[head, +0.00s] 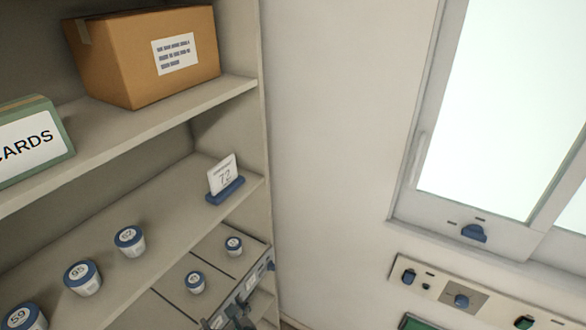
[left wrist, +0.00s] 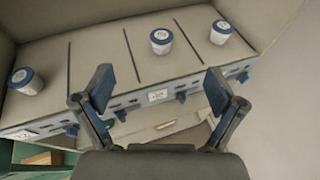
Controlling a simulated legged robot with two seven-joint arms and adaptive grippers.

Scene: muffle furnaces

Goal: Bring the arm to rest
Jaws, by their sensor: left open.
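My left gripper (head: 240,318) shows at the bottom edge of the head view, in front of the lower shelf. In the left wrist view my left gripper (left wrist: 160,90) has its two fingers spread wide, with nothing between them. Beyond the fingers is the front edge of a shelf with dividing lines, blue clips and small labels. My right gripper is in neither view.
White jars with blue lids stand on the shelves, one marked 95 (head: 82,278). A cardboard box (head: 145,55), a green card box (head: 32,140) and a number 72 stand (head: 225,180) sit higher. A control panel (head: 480,300) and bright window are right.

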